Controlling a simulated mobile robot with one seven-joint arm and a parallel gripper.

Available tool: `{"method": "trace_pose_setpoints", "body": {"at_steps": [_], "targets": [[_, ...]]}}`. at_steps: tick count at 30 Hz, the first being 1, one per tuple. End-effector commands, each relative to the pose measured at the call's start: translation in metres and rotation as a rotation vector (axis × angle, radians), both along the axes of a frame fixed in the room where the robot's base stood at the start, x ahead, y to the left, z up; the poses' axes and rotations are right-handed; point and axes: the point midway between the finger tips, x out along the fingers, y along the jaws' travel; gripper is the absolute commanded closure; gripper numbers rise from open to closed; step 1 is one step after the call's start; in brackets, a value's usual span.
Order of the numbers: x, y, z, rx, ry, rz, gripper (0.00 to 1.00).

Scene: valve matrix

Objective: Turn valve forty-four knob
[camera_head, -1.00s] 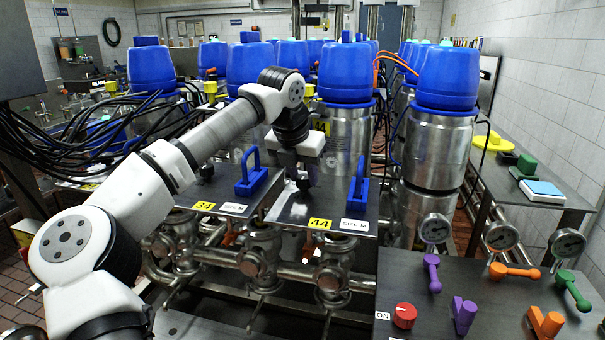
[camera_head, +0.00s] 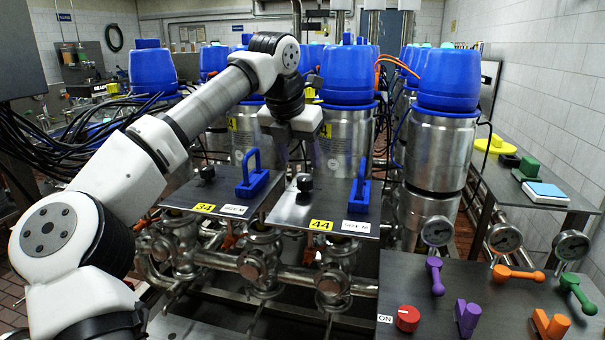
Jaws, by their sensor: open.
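The valve forty-four plate (camera_head: 335,209) is a dark flat panel with a yellow "44" label (camera_head: 321,225) and a white "SIZE M" label at its front edge. A small black knob (camera_head: 304,182) stands upright on its left part, and a blue handle (camera_head: 361,183) stands on its right part. My gripper (camera_head: 297,158) points down, open and empty, just above and behind the knob in the picture. A gap shows between the gripper and the knob. The finger tips are dim against the steel tank behind.
The plate marked "34" (camera_head: 220,190), with its own black knob and blue handle (camera_head: 252,178), lies to the left. Steel tanks with blue lids (camera_head: 348,75) stand close behind. A control panel (camera_head: 440,305) with colored levers and a red dial is at front right.

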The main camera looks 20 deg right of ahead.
Motion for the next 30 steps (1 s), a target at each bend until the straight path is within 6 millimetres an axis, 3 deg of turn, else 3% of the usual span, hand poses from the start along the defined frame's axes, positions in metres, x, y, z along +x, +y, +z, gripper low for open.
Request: {"method": "trace_pose_setpoints", "body": {"at_steps": [6, 12, 30], "targets": [[-0.012, 0.013, 0.045, -0.002, -0.002, 0.002, 0.46], [-0.019, 0.020, 0.068, -0.001, -0.001, 0.000, 0.46], [-0.022, 0.018, 0.071, -0.021, 0.005, -0.018, 0.46]]}}
